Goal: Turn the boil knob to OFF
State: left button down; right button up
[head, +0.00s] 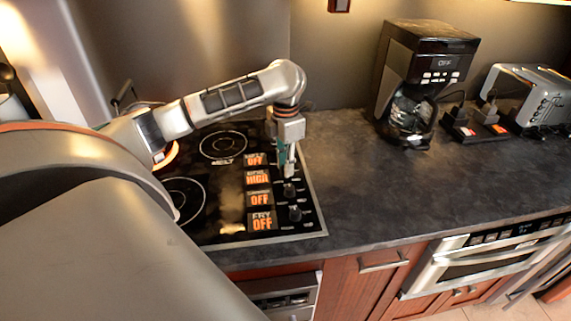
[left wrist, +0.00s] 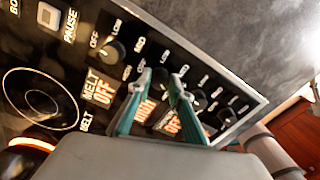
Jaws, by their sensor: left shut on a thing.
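My left gripper (head: 289,174) points down at the knob column on the right side of the black cooktop (head: 311,222). In the left wrist view its two green-grey fingers (left wrist: 161,80) are closed around the boil knob (left wrist: 160,77), which is mostly hidden between the fingertips. The boil display (head: 257,178) reads HIGH in orange. The melt display (head: 255,160) reads OFF, as do the two displays below the boil one. My right gripper is not in view.
Other dark knobs stand close on both sides, including the melt knob (left wrist: 115,51) and the fry knob (head: 295,213). A burner (head: 166,156) glows orange at the back left.

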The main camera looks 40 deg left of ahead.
pick_arm(q)
jog(key=n, duration=0.5)
jog(key=shift+a+r, duration=0.1)
jog(key=n, duration=2)
jog(key=shift+n, duration=0.4)
jog(key=n, duration=0.5)
jog(key=shift+s, duration=0.1)
jog(key=n, duration=0.5)
jog(key=shift+n, duration=0.4)
jog(key=n, duration=0.4)
jog(key=shift+n, duration=0.3)
